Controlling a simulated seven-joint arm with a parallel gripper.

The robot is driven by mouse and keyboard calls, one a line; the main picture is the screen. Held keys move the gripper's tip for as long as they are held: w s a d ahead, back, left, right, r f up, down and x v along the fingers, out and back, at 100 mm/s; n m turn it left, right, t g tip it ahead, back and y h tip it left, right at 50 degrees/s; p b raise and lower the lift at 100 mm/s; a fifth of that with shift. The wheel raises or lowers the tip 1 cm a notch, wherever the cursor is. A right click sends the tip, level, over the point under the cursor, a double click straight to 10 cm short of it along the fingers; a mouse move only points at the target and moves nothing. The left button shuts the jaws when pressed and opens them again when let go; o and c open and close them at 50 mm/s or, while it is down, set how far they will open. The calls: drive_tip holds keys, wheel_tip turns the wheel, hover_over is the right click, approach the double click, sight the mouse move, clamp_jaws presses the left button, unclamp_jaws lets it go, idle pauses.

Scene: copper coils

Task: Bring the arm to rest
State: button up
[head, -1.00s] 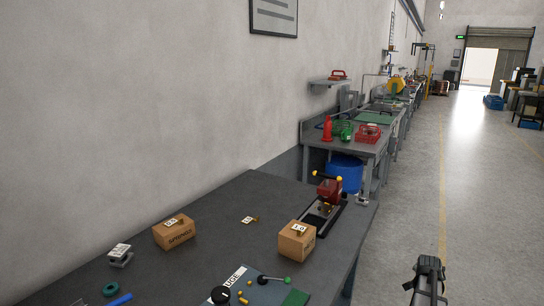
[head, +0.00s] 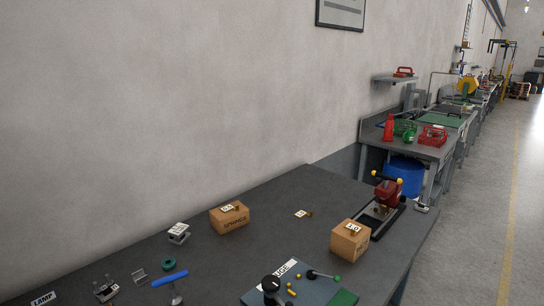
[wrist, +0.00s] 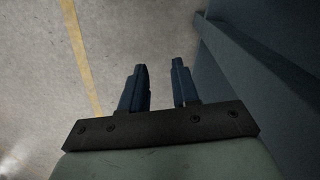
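My gripper (wrist: 160,82) shows in the wrist view with its two dark fingers apart and nothing between them. It points down over the grey floor (wrist: 40,70), with the dark side of a bench (wrist: 235,90) to its right. In the head view my gripper is out of the frame. The grey workbench (head: 130,258) in the head view carries two cardboard boxes, and my gripper is not over the part of it that shows there.
On the bench are the left box (head: 230,220), the right box (head: 350,241), a red hand press (head: 388,193), a blue gauge board (head: 262,284) and a blue-handled tool (head: 170,279). A second bench (head: 425,150) stands behind. The floor at right (head: 490,220) is clear.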

drive_tip(key=s+a+f+n+g, duration=0.2)
drive_tip(key=s+a, duration=0.5)
drive_tip(key=s, duration=0.4)
drive_tip(key=s+a+f+n+g, duration=0.2)
drive_tip(key=s+a, duration=0.5)
drive_tip(key=s, duration=0.4)
drive_tip(key=shift+s+a+f+n+g+y, duration=0.2)
drive_tip(key=shift+a+n+g+y, duration=0.15)
drive_tip(key=shift+n+g, duration=0.5)
